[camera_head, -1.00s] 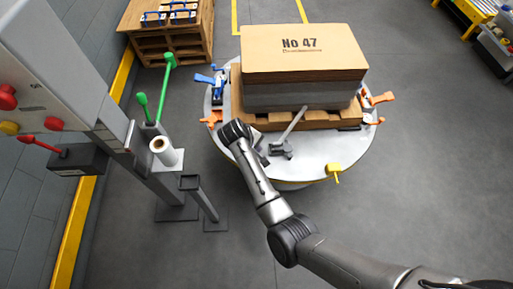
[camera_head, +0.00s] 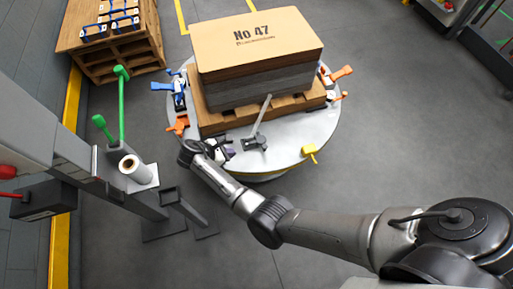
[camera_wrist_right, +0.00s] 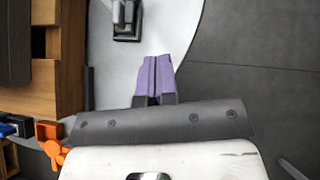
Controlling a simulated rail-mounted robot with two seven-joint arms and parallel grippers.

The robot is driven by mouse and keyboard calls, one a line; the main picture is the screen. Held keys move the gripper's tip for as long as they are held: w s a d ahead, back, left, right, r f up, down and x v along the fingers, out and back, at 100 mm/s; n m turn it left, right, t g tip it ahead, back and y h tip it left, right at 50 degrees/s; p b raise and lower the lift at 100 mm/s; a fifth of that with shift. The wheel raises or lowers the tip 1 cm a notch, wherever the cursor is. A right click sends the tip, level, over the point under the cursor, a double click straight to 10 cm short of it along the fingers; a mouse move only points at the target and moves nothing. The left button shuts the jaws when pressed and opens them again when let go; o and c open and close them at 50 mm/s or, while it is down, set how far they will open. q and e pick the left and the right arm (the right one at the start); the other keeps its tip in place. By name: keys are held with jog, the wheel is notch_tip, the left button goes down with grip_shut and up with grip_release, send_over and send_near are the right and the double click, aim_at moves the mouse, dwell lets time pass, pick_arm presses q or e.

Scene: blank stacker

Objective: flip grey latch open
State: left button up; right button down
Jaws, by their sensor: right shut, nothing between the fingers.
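The grey latch (camera_head: 256,142) sits on the near part of the round white turntable (camera_head: 291,157). Its long handle rises at a slant toward the pallet. In the right wrist view the grey latch (camera_wrist_right: 127,22) shows at the top, cut off by the frame edge. My right gripper (camera_head: 229,153) is just left of the latch in the head view, low by the turntable. Its purple fingers (camera_wrist_right: 154,68) are pressed together with nothing between them. They point toward the latch, with a strip of white surface visible between. My left gripper is not in view.
A wooden pallet (camera_head: 216,124) carries a grey stack with a brown top marked No 47 (camera_head: 258,38). Orange (camera_head: 178,124), blue (camera_head: 179,92) and yellow (camera_head: 310,150) latches surround it. A post with green levers (camera_head: 121,100) stands left.

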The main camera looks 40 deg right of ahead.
jog(key=shift+f, duration=0.15)
jog(key=b+x, duration=0.4)
jog(key=x, duration=0.5)
jog(key=shift+d+f+b, duration=0.2)
jog(key=shift+f+b, duration=0.05)
jog(key=shift+b, duration=0.05)
jog(key=d, duration=0.2)
jog(key=d+b, duration=0.1)
jog(key=shift+s+f, duration=0.1)
jog(key=shift+s, duration=0.2)
jog(key=shift+s+d, duration=0.15)
jog(key=shift+d, duration=0.5)
